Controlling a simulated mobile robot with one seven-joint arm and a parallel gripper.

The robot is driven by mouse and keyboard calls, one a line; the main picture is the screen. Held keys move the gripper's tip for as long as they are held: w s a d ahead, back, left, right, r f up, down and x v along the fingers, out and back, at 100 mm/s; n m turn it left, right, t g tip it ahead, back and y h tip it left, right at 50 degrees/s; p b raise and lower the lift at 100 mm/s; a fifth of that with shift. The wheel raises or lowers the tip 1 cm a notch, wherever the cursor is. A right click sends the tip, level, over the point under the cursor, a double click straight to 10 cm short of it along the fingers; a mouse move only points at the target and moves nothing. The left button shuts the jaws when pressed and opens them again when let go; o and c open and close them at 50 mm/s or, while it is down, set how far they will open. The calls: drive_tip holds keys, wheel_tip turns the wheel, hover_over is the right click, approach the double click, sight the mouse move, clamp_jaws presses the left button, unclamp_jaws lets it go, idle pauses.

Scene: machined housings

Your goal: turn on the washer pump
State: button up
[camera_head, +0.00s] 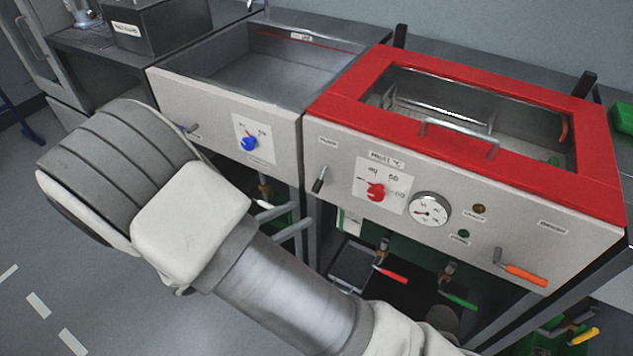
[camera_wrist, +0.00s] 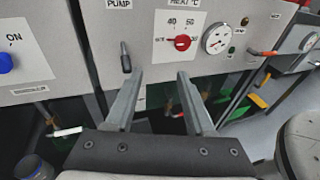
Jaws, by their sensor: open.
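The pump switch is a small dark lever (camera_head: 319,180) on the front panel of the red-rimmed washer (camera_head: 345,90). In the wrist view the lever (camera_wrist: 125,58) hangs downward under a label reading PUMP (camera_wrist: 118,4). My gripper (camera_head: 292,215) is open and empty in front of the panel, below and left of the lever. In the wrist view my gripper (camera_wrist: 160,74) has its left fingertip just right of the lever's lower end; I cannot tell whether they touch. My forearm hides part of the space under the washer.
A red heat dial (camera_head: 376,191), a gauge (camera_head: 430,210) and an orange-handled lever (camera_head: 522,272) are to the right on the panel. A blue knob (camera_head: 249,143) is on the left basin. Red (camera_head: 391,275) and green (camera_head: 458,299) valve handles are below. Grey floor is open at left.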

sight(314, 190)
drive_tip(key=a+f+n+t+y+b, duration=0.1)
drive_tip(key=a+f+n+t+y, duration=0.1)
drive_tip(key=a+f+n+t, duration=0.25)
drive_tip(key=b+x, duration=0.1)
drive_tip(key=x, duration=0.4)
drive_tip(key=b+x, duration=0.1)
drive_tip(key=x, duration=1.1)
drive_tip(key=shift+s+f+b, duration=0.1)
drive_tip(key=shift+f+b, duration=0.3)
clamp_jaws()
idle(0.4)
